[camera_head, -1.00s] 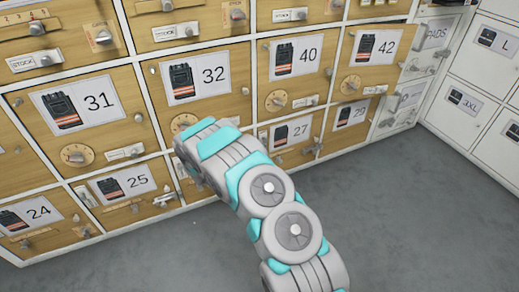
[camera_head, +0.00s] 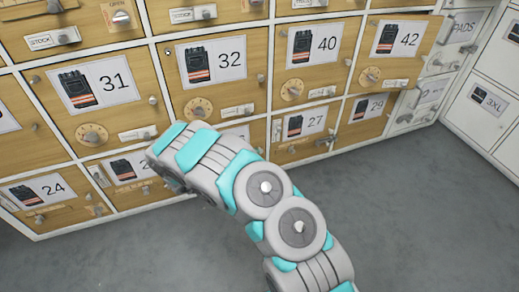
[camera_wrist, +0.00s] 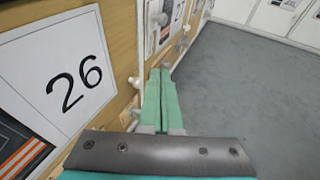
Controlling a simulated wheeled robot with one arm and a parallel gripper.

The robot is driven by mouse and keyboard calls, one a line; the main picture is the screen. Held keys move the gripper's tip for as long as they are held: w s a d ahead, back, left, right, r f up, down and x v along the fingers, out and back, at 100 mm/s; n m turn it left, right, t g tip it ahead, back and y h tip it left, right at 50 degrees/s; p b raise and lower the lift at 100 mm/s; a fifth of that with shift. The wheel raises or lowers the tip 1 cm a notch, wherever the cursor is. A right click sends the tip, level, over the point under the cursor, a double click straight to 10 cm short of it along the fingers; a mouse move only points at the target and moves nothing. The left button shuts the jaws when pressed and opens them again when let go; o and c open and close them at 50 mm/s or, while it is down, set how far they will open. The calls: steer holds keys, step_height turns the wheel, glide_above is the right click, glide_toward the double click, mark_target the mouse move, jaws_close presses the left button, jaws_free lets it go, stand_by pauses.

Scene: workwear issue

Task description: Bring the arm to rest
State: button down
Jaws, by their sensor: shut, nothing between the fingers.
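My arm (camera_head: 265,195), grey and teal, reaches from the lower right toward the lower row of wooden locker doors. In the head view its end hides the gripper. In the wrist view my gripper (camera_wrist: 160,90) shows two teal fingers, together and shut, with nothing between them. The fingers point along the locker front, close beside the door labelled 26 (camera_wrist: 75,85) on the left. I cannot tell whether they touch the door or its fittings.
Doors 31 (camera_head: 95,85), 32 (camera_head: 212,62), 40 (camera_head: 315,45) and 42 (camera_head: 400,38) carry projecting knobs and dials. White lockers (camera_head: 490,100) stand at the right. The grey floor (camera_head: 420,210) is clear to the right of the arm.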

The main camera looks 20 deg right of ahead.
steer(key=shift+s+a, duration=0.1)
steer(key=shift+a, duration=0.1)
stand_by(0.4)
steer(key=s+d+r+m+g+y+p, duration=0.1)
steer(key=s+d+r+m+g, duration=0.5)
steer(key=s+r, duration=0.45)
steer(key=s+d+r+m+g+y+p, duration=0.1)
steer(key=s+d+r+m+g, duration=0.2)
steer(key=s+d+r+m, duration=0.6)
steer(key=s+a+r+m+g+y+p, duration=0.1)
steer(key=s+a+r+m+y, duration=0.2)
steer(key=s, duration=0.5)
steer(key=s+a+r+m+y, duration=0.2)
steer(key=s+a+r, duration=0.25)
steer(key=s, duration=0.35)
steer(key=s+a+r+m+t+y+p, duration=0.1)
steer(key=s+a+r+m+y, duration=0.1)
steer(key=s+a+y, duration=0.4)
steer(key=s+a+m, duration=0.1)
steer(key=s+a, duration=0.4)
steer(key=a, duration=0.2)
steer(key=shift+s+a+r+p, duration=0.2)
steer(key=shift+a+r+p, duration=0.05)
steer(key=shift+p, duration=0.05)
